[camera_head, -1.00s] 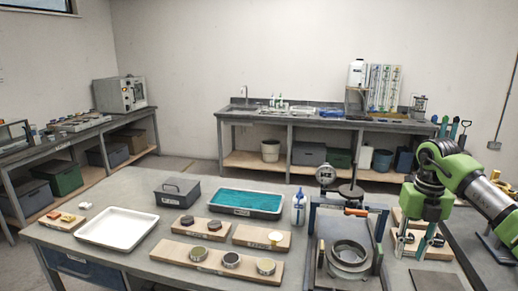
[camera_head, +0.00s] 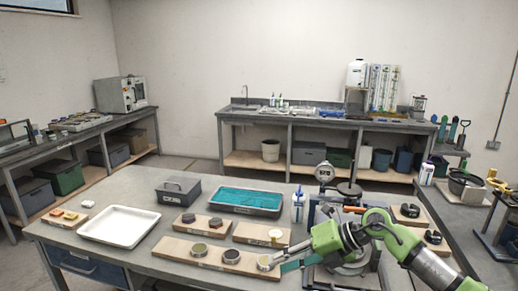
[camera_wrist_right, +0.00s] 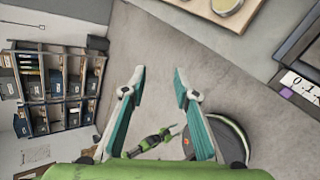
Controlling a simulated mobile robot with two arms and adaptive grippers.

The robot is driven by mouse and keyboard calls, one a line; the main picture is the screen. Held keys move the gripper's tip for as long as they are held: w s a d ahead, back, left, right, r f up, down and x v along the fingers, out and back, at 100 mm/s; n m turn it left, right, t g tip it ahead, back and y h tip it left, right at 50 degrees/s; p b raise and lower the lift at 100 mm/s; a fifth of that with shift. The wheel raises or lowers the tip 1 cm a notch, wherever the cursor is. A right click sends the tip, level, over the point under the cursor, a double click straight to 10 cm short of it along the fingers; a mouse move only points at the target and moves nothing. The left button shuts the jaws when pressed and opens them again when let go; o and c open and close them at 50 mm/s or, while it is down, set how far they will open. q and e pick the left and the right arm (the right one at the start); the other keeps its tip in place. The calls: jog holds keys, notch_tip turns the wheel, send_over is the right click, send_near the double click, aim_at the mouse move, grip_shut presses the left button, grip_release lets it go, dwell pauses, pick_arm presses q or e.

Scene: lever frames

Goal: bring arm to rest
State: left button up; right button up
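My right gripper (camera_head: 283,265) is low over the front of the near table, at the right end of the front wooden board (camera_head: 185,255). Its teal fingers stand apart with nothing between them in the right wrist view (camera_wrist_right: 160,84), so it is open. In the head view its fingertips are close beside the rightmost round tin (camera_head: 265,262); I cannot tell whether they touch. My right arm crosses in front of the framed device (camera_head: 335,215) and hides part of it. A small green and black part low in the wrist view looks like my left arm; its fingers are unclear.
A side bench (camera_head: 465,220) holds a dark bowl (camera_head: 466,184) at right.

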jog(key=s+a+r+m+t+y, duration=0.2)
jog(key=a+r+m+t+y, duration=0.55)
jog(key=r+m+t, duration=0.35)
jog(key=d+f+m+t+h, duration=0.5)
jog(key=d+f+m+h, duration=0.2)
jog(key=d+m+h, duration=0.8)
jog(key=s+d+f+m+g+h, duration=0.3)
jog(key=s+d+f+m+g, duration=0.15)
jog(key=f, duration=0.45)
jog(key=s+d+f+m+g, duration=0.15)
jog(key=s+f+g, duration=0.3)
jog(key=s, duration=0.55)
jog(key=s+f+m+g, duration=0.25)
jog(key=s+f, duration=0.35)
jog(key=s, duration=0.3)
jog(key=s+d+f+m+g, duration=0.1)
jog(key=s+f+g, duration=0.4)
jog(key=s, duration=0.5)
jog(key=s+f+x, duration=0.1)
jog(key=s+x, duration=0.2)
jog(key=x, duration=1)
jog(key=s+a+x, duration=0.1)
jog(key=s+x, duration=0.2)
jog(key=x, duration=1)
jog(key=s+d+f+g, duration=0.1)
jog(key=s+d+f, duration=0.2)
jog(key=s+f, duration=1.3)
jog(key=shift+s+f+n, duration=0.25)
jog(key=shift+s+n, duration=0.2)
jog(key=shift+s, duration=0.35)
